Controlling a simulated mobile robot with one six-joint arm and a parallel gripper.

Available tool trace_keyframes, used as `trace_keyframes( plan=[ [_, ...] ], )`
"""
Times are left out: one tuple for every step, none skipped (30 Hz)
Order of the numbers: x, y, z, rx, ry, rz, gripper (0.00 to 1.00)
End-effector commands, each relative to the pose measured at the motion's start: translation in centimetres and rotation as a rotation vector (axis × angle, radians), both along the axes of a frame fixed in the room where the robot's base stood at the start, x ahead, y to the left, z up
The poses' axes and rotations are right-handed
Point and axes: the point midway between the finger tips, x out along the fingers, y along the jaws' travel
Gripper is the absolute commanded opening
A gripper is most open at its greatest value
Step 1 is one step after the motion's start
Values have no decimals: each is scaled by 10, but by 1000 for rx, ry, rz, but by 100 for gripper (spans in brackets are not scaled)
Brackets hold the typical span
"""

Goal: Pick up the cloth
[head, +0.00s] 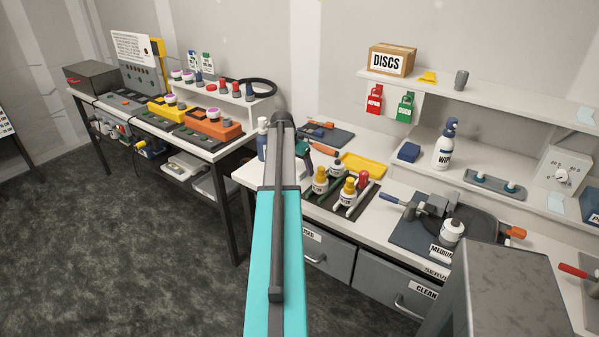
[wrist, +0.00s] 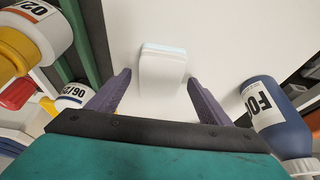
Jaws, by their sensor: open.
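A small white, rounded, folded-looking pad with a pale blue far edge (wrist: 162,70) lies on the white bench top in the wrist view. I take it to be the cloth. My gripper (wrist: 158,80) is open, with one purple finger on either side of the pad and a visible gap at each side. I cannot tell how far above the bench the fingertips are. In the head view my gripper (head: 306,166) shows only partly, behind my arm, and the pad is hidden there.
A blue bottle (wrist: 268,112) stands close to the right finger in the wrist view. In the head view, a yellow tray (head: 364,165) and a rack of bottles (head: 337,207) stand right of my gripper.

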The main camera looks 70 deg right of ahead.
Motion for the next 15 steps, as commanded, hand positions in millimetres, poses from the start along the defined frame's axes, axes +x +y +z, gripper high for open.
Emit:
trace_keyframes(
  plan=[
    [0,0,0,0,0,0,73],
    [0,0,0,0,0,0,73],
    [0,0,0,0,0,0,73],
    [0,0,0,0,0,0,73],
    [0,0,0,0,0,0,73],
    [0,0,0,0,0,0,73],
    [0,0,0,0,0,0,73],
    [0,0,0,0,0,0,73],
    [0,0,0,0,0,0,68],
    [0,0,0,0,0,0,63],
    [0,0,0,0,0,0,57],
    [0,0,0,0,0,0,51],
    [0,0,0,0,0,0,46],
    [0,0,0,0,0,0,41],
    [0,0,0,0,0,0,34]
  ],
)
